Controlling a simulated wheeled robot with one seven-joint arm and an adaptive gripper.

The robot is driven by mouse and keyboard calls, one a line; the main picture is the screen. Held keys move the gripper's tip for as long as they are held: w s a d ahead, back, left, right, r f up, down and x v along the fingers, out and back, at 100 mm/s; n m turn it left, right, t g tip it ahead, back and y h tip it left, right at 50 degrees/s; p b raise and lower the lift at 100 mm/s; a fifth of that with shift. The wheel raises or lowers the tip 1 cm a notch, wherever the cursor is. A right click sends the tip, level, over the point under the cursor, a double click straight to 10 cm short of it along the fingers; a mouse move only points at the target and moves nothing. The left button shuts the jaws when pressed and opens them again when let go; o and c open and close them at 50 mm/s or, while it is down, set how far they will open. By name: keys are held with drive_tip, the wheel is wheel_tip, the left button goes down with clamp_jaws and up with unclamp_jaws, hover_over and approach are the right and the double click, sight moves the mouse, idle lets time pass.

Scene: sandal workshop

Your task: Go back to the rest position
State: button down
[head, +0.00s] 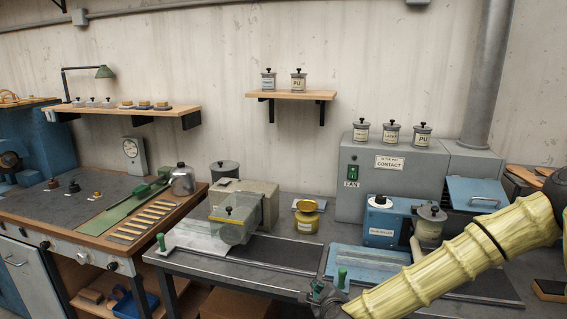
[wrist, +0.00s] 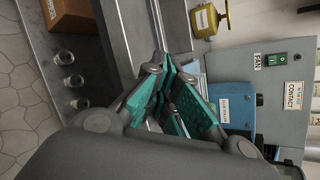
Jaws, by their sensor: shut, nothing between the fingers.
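My gripper (wrist: 172,78) has teal finger pads and shows large in the wrist view, its fingers shut with nothing held. In the head view my yellow, bamboo-like arm reaches in from the right edge, and the gripper (head: 319,292) is partly visible at the bottom centre, at the front edge of the grey bench (head: 282,278).
A yellow-lidded pot (head: 306,218), a blue machine (head: 388,224) and a grey fan cabinet (head: 347,189) stand on the bench. The yellow-lidded pot also shows in the wrist view (wrist: 206,20). A beige machine (head: 262,199) stands left. The air above the bench's middle is clear.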

drive_tip(key=s+f+n+g+y+b, duration=0.15)
drive_tip(key=s+f+n+g, duration=0.25)
drive_tip(key=s+f+n, duration=0.55)
drive_tip(key=s+f+n+g+b, duration=0.2)
drive_tip(key=s+f+n+g, duration=0.15)
drive_tip(key=s+f, duration=1.1)
drive_tip(key=s+d+f+n+g+h+b, duration=0.1)
drive_tip(key=s+d+f+n+g, duration=0.1)
drive_tip(key=s+d+f+n, duration=0.3)
drive_tip(key=s+d+f+n+g+h+b, duration=0.2)
drive_tip(key=s+d+f+n, duration=0.4)
drive_tip(key=s, duration=0.8)
drive_tip(key=shift+d+f+g, duration=0.65)
drive_tip(key=shift+g, duration=0.1)
